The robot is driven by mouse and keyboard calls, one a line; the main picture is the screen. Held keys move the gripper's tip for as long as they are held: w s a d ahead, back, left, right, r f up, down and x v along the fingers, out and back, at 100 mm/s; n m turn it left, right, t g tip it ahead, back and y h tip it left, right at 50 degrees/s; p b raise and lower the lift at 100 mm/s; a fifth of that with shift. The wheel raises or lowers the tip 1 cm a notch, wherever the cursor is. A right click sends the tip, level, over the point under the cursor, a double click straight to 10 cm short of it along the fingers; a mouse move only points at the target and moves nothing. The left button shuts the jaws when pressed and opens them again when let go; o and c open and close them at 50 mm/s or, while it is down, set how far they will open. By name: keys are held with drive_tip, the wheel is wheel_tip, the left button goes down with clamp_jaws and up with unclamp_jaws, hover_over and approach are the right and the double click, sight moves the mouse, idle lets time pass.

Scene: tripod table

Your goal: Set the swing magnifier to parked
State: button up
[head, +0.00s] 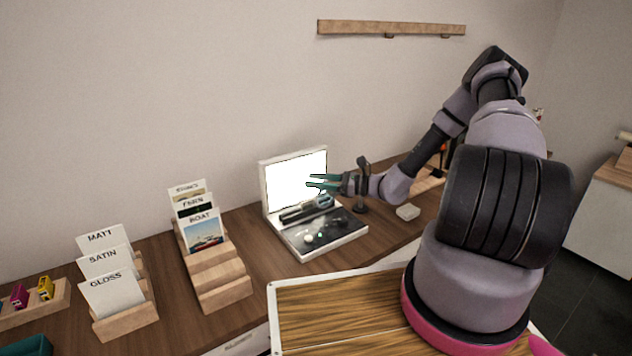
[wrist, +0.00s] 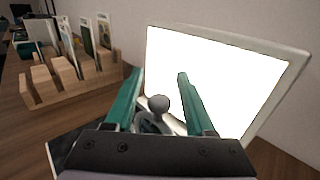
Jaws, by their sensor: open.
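The swing magnifier appears to be the dark bar with a rounded, lens-like end (head: 322,202) low in front of the bright panel of a white light box. In the wrist view a grey ball knob (wrist: 158,104) on a ring-like part shows between my fingers; it seems to belong to the magnifier. My gripper (head: 310,181) is open, its teal fingers pointing left in front of the panel, above the bar. In the wrist view the gripper (wrist: 160,73) has the knob between its fingers with gaps on both sides. I cannot tell how far the knob is in depth.
The light box (head: 290,243) has a dark base with small stones on it. Wooden card holders (head: 222,275) stand to the left on the wooden table. A small pale block (head: 407,212) lies to the right. A wooden rail (head: 390,28) is on the wall.

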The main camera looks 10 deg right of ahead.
clamp_jaws()
idle(1.5)
